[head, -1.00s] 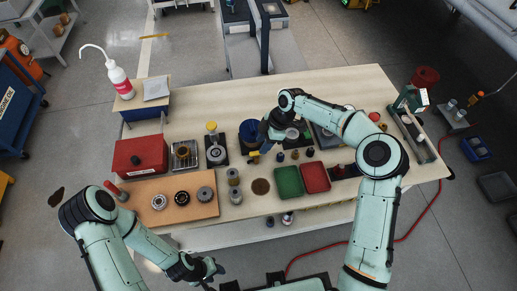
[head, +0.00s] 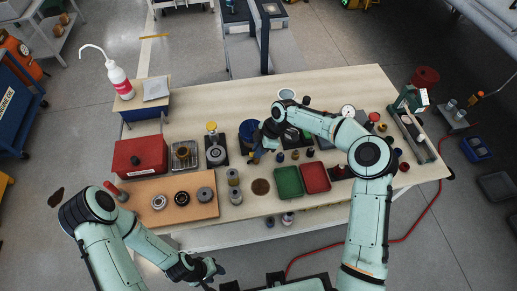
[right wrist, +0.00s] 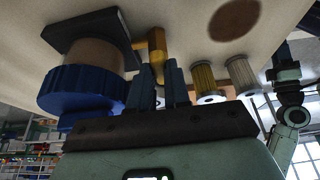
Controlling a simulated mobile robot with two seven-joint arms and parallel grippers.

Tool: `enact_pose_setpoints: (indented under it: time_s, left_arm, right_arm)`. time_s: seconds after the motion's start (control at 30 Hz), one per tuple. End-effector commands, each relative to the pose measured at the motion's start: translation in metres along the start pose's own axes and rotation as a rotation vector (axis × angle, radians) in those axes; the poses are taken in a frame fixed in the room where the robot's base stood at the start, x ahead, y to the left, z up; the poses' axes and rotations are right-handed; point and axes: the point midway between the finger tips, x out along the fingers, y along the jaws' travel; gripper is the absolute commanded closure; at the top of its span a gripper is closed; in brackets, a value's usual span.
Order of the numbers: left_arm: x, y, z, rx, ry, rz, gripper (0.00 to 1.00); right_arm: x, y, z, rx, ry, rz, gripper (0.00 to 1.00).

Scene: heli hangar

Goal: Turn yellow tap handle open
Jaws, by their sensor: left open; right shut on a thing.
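The yellow tap handle (right wrist: 157,48) sticks out beside the blue-lidded drum (right wrist: 82,88) in the right wrist view. My right gripper (right wrist: 160,78) is shut on the handle, with a dark finger on each side of it. In the head view the blue drum (head: 247,129) stands mid-table, and my right gripper (head: 261,150) is at its front right side. The handle is mostly hidden there by the gripper. My left gripper (head: 208,272) is open and empty, low in front of the table.
Two metal-ended cylinders (head: 234,186) stand left of the handle, near a brown round patch (head: 260,187). A green tray (head: 289,182) and a red tray (head: 315,177) lie to the right.

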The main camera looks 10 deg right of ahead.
Motion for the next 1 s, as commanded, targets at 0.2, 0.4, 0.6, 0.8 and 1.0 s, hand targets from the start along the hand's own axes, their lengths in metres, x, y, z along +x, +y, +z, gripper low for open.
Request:
enact_pose_setpoints:
  time_s: [0.2, 0.4, 0.6, 0.8, 1.0]
  left_arm:
    - [0.008, -0.004, 0.004, -0.002, -0.006, -0.002, 0.57]
    - [0.026, -0.013, 0.011, -0.006, -0.017, -0.006, 0.57]
    - [0.05, -0.024, 0.017, -0.01, -0.029, -0.01, 0.57]
    - [0.072, -0.033, 0.021, -0.013, -0.037, -0.013, 0.57]
    - [0.091, -0.041, 0.023, -0.016, -0.043, -0.015, 0.57]
  right_arm:
    - [0.001, -0.001, 0.001, 0.038, -0.002, 0.019, 1.0]
    - [0.002, -0.002, 0.002, 0.141, -0.003, 0.062, 1.0]
    - [0.003, -0.004, 0.001, 0.299, -0.002, 0.13, 1.0]
    - [0.003, -0.005, -0.001, 0.475, 0.0, 0.203, 1.0]
    - [0.002, -0.006, -0.002, 0.647, 0.001, 0.276, 1.0]
